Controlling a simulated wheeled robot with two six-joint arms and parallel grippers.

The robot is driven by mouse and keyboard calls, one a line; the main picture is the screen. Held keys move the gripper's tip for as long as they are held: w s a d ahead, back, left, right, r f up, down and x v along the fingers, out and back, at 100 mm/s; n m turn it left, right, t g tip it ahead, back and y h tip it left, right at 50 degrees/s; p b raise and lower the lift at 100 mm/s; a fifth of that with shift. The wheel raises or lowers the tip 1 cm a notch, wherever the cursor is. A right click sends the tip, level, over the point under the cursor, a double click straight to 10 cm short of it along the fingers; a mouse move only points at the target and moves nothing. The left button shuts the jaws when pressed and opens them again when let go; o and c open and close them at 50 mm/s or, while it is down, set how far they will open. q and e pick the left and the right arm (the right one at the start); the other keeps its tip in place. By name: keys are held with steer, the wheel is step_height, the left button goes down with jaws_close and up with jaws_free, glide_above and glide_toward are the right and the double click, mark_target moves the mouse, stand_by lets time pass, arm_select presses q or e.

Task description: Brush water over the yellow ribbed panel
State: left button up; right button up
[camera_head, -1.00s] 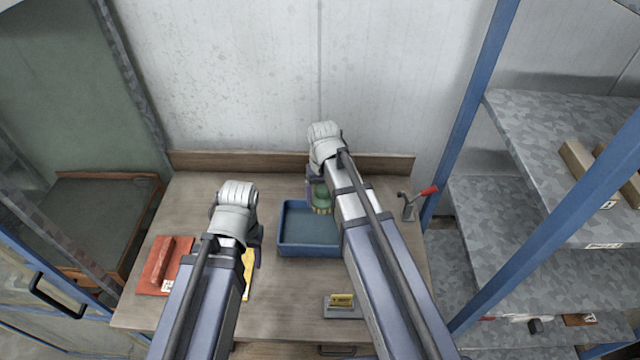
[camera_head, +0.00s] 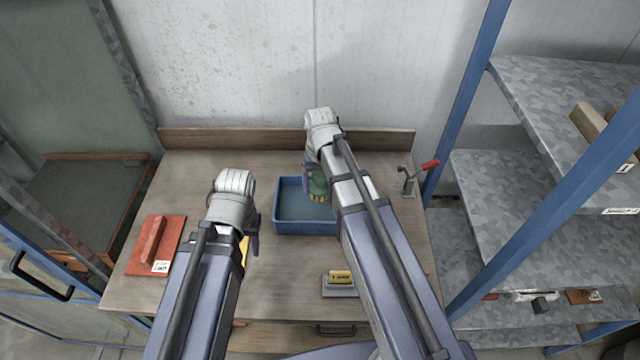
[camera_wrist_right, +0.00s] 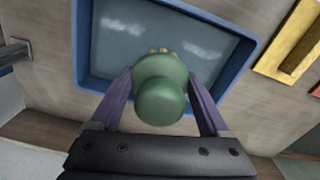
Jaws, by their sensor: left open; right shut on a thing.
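My right gripper (camera_head: 312,180) is shut on a green brush (camera_head: 318,186). In the right wrist view the green brush (camera_wrist_right: 162,88) sits between the two purple fingers, its tan bristles over the blue tray (camera_wrist_right: 85,45). The blue tray (camera_head: 290,228) stands mid-table and holds water. I cannot tell whether the bristles touch the water. The yellow panel (camera_head: 244,251) lies on the table, mostly hidden behind my left arm; part of it shows with its ribs in the right wrist view (camera_wrist_right: 290,38). My left gripper (camera_head: 252,236) is open and empty over the panel.
A red float (camera_head: 154,245) lies on the left of the table. A grey trowel with a yellow handle (camera_head: 340,284) lies at the front. A red-handled tool (camera_head: 412,180) stands at the right edge. Shelves and a blue post border the right.

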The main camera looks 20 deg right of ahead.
mark_target(320, 175)
arm_select(q)
steer(key=shift+f+b, duration=3.75)
steer(key=shift+f, duration=0.4)
arm_select(e)
steer(key=shift+f, duration=4.15)
steer(key=shift+r, duration=0.1)
step_height(320, 175, up, 12)
steer(key=p, duration=1.2)
steer(key=shift+r, duration=0.1)
arm_select(q)
step_height(320, 175, up, 12)
steer(key=shift+s, duration=0.1)
arm_select(e)
steer(key=shift+s, duration=0.1)
